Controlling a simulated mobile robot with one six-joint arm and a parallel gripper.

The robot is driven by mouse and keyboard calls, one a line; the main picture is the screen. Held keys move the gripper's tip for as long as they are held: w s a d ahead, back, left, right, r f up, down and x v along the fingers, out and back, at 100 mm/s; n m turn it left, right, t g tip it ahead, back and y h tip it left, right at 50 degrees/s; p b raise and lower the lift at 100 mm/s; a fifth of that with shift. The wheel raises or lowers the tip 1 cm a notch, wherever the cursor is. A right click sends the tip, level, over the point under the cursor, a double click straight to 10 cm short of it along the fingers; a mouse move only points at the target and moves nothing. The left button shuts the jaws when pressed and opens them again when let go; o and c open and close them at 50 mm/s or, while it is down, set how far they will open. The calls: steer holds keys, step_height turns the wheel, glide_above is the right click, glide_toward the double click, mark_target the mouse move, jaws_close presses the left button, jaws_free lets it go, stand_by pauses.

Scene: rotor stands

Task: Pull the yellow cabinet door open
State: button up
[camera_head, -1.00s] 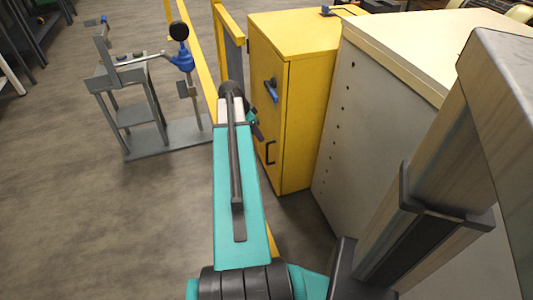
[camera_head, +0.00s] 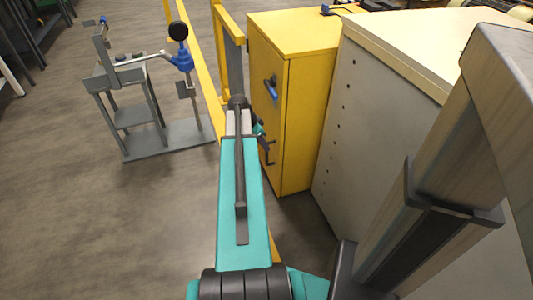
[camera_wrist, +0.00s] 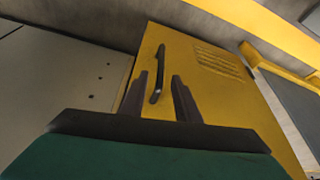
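The yellow cabinet (camera_head: 300,110) stands right of the middle in the head view, its door (camera_head: 265,60) facing left and closed. In the wrist view the door (camera_wrist: 200,80) has vent slots, and the black handle (camera_wrist: 156,88) shows between the two dark fingers of my open gripper (camera_wrist: 162,76). I cannot tell whether the fingertips reach around it.
A pale cabinet (camera_head: 375,110) with a column of holes stands right beside the yellow one. A yellow rail (camera_head: 203,70) runs left of the door. A grey stand (camera_head: 170,138) with a blue clamp is farther left. The floor (camera_head: 70,220) at left is clear.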

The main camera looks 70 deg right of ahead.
steer(key=b, duration=0.1)
glide_above(267, 163)
steer(key=shift+w+d+f, duration=0.1)
steer(key=shift+d+f, duration=0.05)
steer(key=shift+f, duration=1.25)
steer(key=shift+d+f, duration=0.15)
steer(key=shift+f, duration=1.25)
